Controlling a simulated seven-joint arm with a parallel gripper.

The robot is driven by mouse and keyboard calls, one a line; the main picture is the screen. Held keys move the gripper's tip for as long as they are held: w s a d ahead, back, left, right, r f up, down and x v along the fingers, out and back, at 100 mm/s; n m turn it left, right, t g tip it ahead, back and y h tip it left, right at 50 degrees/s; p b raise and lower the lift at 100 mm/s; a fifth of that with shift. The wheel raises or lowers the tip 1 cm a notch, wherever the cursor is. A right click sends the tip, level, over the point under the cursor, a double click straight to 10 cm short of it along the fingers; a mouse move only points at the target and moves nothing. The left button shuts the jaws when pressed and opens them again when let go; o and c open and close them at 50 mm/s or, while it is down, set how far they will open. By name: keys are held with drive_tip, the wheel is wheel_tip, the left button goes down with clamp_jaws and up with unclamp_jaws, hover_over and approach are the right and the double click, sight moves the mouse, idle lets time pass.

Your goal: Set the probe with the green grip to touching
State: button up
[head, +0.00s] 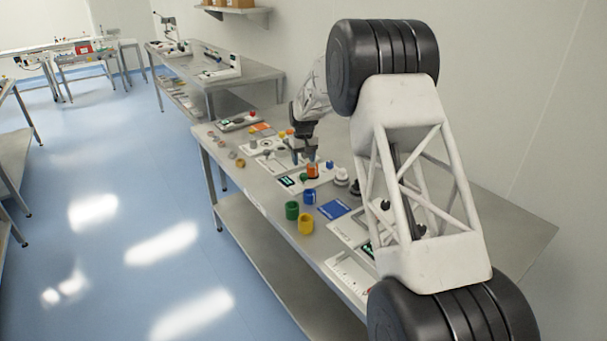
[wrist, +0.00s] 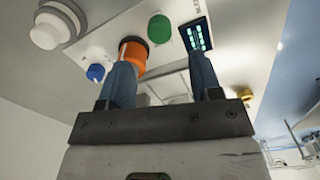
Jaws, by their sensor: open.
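My gripper (head: 303,158) is over the workbench in the head view, beside an instrument panel. In the wrist view its two blue fingers (wrist: 163,72) are apart, with nothing held between them. A round green part (wrist: 160,28) lies beyond the fingertips, between an orange cylinder and a lit display; it may be the green grip. It shows small in the head view (head: 303,177). The orange cylinder (wrist: 131,55) with a dark end is by the left fingertip; I cannot tell if they touch. No probe tip or contact is discernible.
The lit display (wrist: 196,36) is near the right finger. A blue knob (wrist: 96,72) and a white knob (wrist: 58,25) are left of the orange cylinder. Loose green (head: 292,210), yellow (head: 306,224) and blue (head: 309,197) cups stand on the bench (head: 262,190).

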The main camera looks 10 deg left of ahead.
sight(303, 175)
drive_tip(key=shift+f, duration=3.35)
